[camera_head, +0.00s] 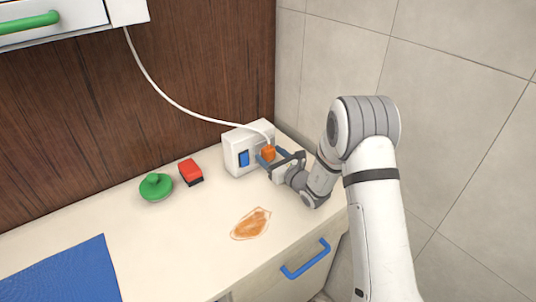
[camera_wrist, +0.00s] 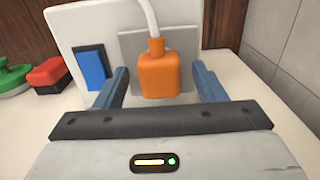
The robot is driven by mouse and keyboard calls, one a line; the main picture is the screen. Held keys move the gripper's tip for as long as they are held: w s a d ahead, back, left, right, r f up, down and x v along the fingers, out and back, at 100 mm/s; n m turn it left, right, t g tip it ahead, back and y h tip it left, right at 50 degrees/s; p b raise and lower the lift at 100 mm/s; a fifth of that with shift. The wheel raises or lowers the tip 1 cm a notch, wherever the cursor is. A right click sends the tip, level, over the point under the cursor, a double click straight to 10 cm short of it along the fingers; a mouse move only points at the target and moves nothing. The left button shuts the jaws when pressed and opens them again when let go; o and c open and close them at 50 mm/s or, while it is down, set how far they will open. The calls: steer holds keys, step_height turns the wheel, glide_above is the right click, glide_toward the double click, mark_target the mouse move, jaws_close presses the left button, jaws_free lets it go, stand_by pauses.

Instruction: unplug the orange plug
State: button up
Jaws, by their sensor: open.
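The orange plug (camera_wrist: 160,75) sits in the grey socket plate on the front of a white outlet box (camera_head: 236,158). A white cord rises from its top. My gripper (camera_head: 269,161) is open in front of the box. In the wrist view, its blue fingers (camera_wrist: 158,84) stand on the left and right of the plug, with a visible gap on each side. In the head view, the plug (camera_head: 268,152) is partly hidden by my gripper. A blue switch (camera_wrist: 92,70) is on the box, left of the plug.
A red-and-black block (camera_head: 190,171) and a green knobbed object (camera_head: 156,186) stand on the counter left of the box. An orange-brown stain (camera_head: 251,223) lies in front. A blue mat (camera_head: 62,275) is at lower left. The white cord (camera_head: 165,95) runs up to the cabinet. A tiled wall is at right.

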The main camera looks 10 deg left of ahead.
mark_target(272, 156)
steer(key=shift+b, duration=0.45)
steer(key=shift+c, duration=0.2)
steer(key=c, duration=1.3)
steer(key=shift+b+v, duration=0.55)
steer(key=shift+v, duration=2.45)
steer(key=shift+c, duration=0.2)
